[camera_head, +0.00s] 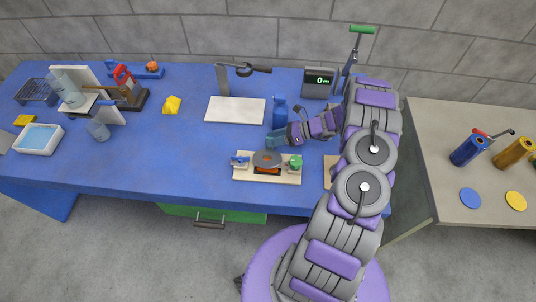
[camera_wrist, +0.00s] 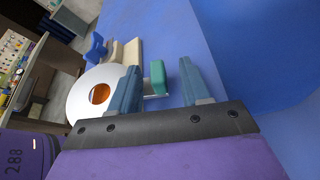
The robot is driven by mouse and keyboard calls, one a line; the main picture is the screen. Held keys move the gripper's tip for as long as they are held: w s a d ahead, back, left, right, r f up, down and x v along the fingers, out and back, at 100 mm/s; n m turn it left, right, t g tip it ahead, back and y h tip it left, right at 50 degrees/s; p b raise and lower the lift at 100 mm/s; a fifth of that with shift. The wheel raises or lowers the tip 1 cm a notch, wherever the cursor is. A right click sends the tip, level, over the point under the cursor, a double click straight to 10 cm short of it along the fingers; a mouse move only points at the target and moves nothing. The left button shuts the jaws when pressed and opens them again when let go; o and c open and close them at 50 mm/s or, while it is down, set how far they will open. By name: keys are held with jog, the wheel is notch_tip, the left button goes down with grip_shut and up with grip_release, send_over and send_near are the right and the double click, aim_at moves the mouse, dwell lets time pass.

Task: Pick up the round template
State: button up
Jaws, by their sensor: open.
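The round template appears to be the flat grey disc (camera_head: 267,157) with a central hole, lying on a small pale board (camera_head: 285,179) near the front of the blue bench. It also shows pale in the wrist view (camera_wrist: 80,102), with orange visible through its hole. A green block (camera_head: 295,162) is at its right side; in the wrist view the block (camera_wrist: 157,76) appears between my fingers. My gripper (camera_head: 276,138) is open, behind the board in the head view; its two blue fingers (camera_wrist: 160,66) show apart in the wrist view. No contact with the block is visible.
A blue clamp-like piece (camera_head: 240,161) is at the board's left end. Bench space left of the board is clear.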

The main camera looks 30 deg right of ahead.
jog(key=shift+c, duration=0.4)
grip_shut()
jog(key=shift+r, duration=0.1)
